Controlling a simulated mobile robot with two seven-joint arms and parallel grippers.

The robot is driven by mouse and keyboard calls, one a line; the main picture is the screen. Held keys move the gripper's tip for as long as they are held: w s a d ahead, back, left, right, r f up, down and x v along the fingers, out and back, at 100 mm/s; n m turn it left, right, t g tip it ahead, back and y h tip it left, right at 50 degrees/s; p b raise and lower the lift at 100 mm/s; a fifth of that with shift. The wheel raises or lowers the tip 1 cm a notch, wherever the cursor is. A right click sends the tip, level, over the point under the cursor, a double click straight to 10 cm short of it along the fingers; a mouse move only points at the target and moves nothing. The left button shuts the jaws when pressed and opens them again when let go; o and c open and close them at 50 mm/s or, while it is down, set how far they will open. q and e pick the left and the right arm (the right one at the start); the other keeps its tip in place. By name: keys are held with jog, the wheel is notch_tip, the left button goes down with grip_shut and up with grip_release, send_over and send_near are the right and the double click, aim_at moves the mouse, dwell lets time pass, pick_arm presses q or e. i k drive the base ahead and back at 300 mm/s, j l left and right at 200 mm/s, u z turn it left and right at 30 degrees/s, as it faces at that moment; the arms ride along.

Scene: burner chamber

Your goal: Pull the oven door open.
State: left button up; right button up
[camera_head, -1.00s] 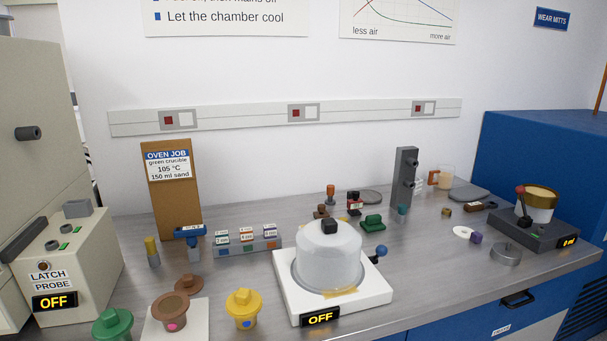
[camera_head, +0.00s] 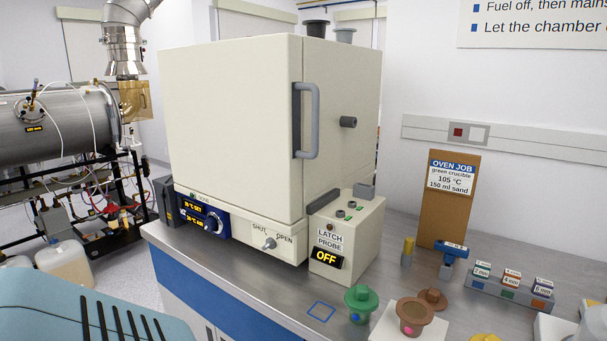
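The oven (camera_head: 340,120) is a cream box on the bench. Its door (camera_head: 230,130) faces me and looks closed. A grey vertical bar handle (camera_head: 314,121) sits along the door's right edge. Below the door is a blue control panel (camera_head: 203,216) with yellow displays and a knob. Right of it is a small latch lever (camera_head: 269,243) between the labels SHUT and OPEN; which way it is set is hard to tell. Neither of my grippers shows in this view.
A latch probe box (camera_head: 345,240) reading OFF stands close right of the door's lower corner. A green crucible (camera_head: 361,304), a brown crucible (camera_head: 413,315) and a blue square outline (camera_head: 321,311) are on the bench in front. A job board (camera_head: 445,198) stands behind.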

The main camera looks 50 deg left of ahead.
aim_at(233, 107)
jog(key=u, duration=2.15)
